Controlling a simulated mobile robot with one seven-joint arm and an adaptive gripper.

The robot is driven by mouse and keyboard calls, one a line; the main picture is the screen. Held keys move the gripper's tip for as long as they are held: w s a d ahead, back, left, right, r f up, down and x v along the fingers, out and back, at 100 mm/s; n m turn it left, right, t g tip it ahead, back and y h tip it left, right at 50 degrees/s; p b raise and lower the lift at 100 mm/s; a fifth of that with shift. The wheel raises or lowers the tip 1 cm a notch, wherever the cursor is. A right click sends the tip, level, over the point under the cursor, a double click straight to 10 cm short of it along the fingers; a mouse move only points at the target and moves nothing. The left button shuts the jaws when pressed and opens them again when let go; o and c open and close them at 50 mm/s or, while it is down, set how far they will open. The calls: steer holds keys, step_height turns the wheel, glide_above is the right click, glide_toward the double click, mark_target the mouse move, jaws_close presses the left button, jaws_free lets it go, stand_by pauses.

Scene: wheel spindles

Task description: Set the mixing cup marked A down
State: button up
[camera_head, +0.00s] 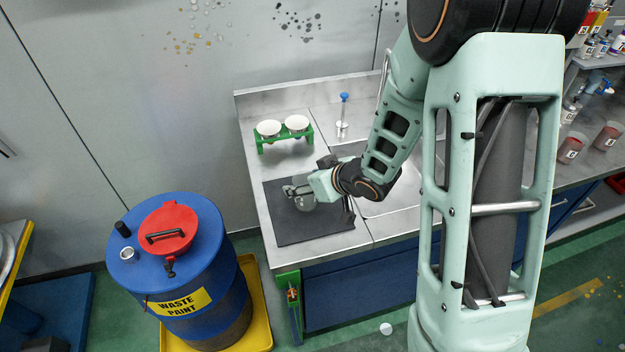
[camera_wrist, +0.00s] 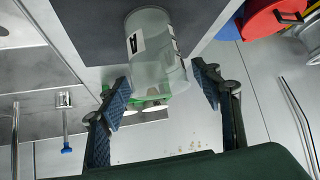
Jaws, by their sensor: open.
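The mixing cup marked A (camera_wrist: 152,55) is clear, with a black letter on a white label. In the wrist view it stands on the dark mat (camera_wrist: 90,22), which also shows on the counter in the head view (camera_head: 275,222). The cup shows in the head view (camera_head: 306,206) too, partly hidden by my gripper. My gripper (camera_wrist: 162,86) is open, with one blue-padded finger on each side of the cup.
A green rack (camera_head: 285,138) with two white bowls stands behind the mat. A blue-topped tool (camera_head: 343,115) stands to its right, near a sink (camera_head: 392,200). A blue waste paint drum (camera_head: 185,265) stands left of the counter. Cups (camera_head: 570,150) with reddish contents stand at far right.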

steer(key=v, duration=1.2)
steer(key=shift+r+b, duration=0.15)
steer(key=shift+b, duration=0.2)
